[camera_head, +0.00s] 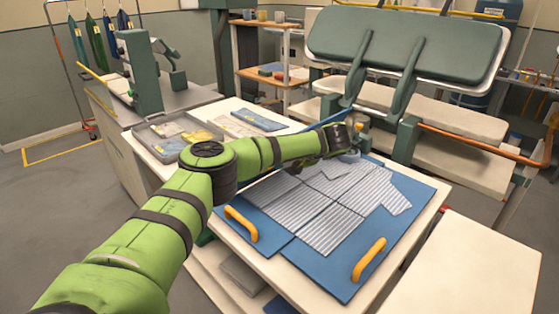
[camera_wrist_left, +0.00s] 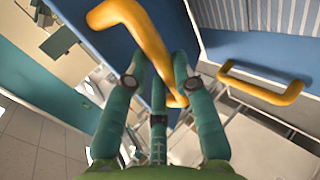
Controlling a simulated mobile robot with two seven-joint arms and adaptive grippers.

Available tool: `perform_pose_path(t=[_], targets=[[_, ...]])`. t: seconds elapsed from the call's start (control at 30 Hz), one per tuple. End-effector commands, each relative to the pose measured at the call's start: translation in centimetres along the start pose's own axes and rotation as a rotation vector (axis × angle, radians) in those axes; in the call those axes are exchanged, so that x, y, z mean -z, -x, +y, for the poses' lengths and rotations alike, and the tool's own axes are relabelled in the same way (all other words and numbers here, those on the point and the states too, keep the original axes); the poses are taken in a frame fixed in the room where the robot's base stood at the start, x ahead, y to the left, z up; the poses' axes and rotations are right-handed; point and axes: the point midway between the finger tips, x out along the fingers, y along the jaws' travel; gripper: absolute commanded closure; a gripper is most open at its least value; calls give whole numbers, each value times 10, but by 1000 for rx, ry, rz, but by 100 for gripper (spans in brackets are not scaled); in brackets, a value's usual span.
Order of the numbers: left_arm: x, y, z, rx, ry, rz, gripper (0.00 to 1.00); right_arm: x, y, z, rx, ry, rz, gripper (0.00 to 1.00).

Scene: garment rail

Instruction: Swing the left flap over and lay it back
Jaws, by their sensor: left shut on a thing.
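A blue folding board (camera_head: 325,280) lies on the pale table with a grey-and-white striped garment (camera_head: 335,205) spread on it. My left arm reaches across the board, with the left gripper (camera_head: 350,135) near its far side; the arm hides part of the board. In the left wrist view my left gripper (camera_wrist_left: 160,68) is shut on an orange handle (camera_wrist_left: 135,25), its fingers on either side. A blue panel (camera_wrist_left: 113,45) shows beside this handle. It looks raised, but its angle is unclear. My right gripper is not in view.
Two other orange handles, a left one (camera_head: 240,223) and a right one (camera_head: 369,260), are at the board's near side. A grey tray (camera_head: 160,151) stands at the left. A green padded press (camera_head: 405,45) stands behind. The pale surface (camera_head: 475,270) at right is clear.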

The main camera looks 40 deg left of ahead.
Motion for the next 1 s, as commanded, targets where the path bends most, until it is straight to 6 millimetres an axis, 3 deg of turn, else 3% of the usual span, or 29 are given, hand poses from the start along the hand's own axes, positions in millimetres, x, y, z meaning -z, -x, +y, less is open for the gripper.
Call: perform_pose_path(t=[0.1,0.13,0.17,0.2,0.63,1.0], targets=[[1,-3,-1,0,-4,3,100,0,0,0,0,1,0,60],[1,-3,-1,0,-4,3,66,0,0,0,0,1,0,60],[1,-3,-1,0,-4,3,54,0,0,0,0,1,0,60],[1,-3,-1,1,-3,3,49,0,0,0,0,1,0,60],[-1,9,-1,2,-1,-2,49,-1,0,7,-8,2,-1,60],[-1,83,0,3,-1,-3,49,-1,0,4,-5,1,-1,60]])
